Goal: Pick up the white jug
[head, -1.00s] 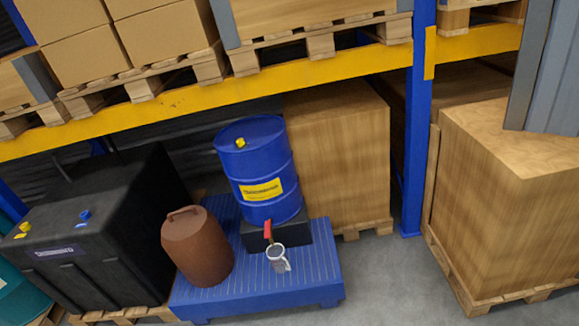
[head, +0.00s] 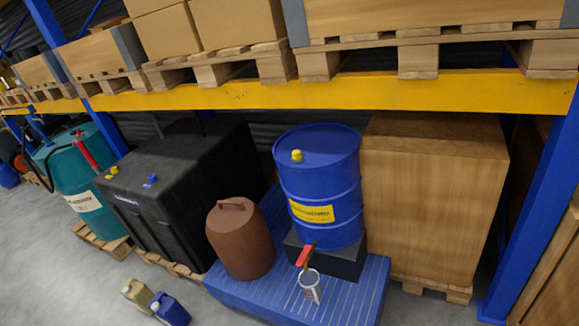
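A small white jug (head: 310,286) with a dark inside stands upright on the blue ribbed spill pallet (head: 340,300). It sits just below the red tap handle (head: 305,256) of the blue drum (head: 318,187). The drum rests on a black block (head: 345,262) at the back of the pallet. A brown canister (head: 240,242) stands on the pallet to the left of the jug, apart from it. My gripper does not show in this view.
A black tank (head: 180,185) and a teal tank (head: 80,180) stand to the left. Beige (head: 137,293) and blue (head: 170,309) jerrycans stand on the floor. A wooden crate (head: 430,200) is at right. A yellow rack beam (head: 400,92) crosses above; grey floor is open at lower left.

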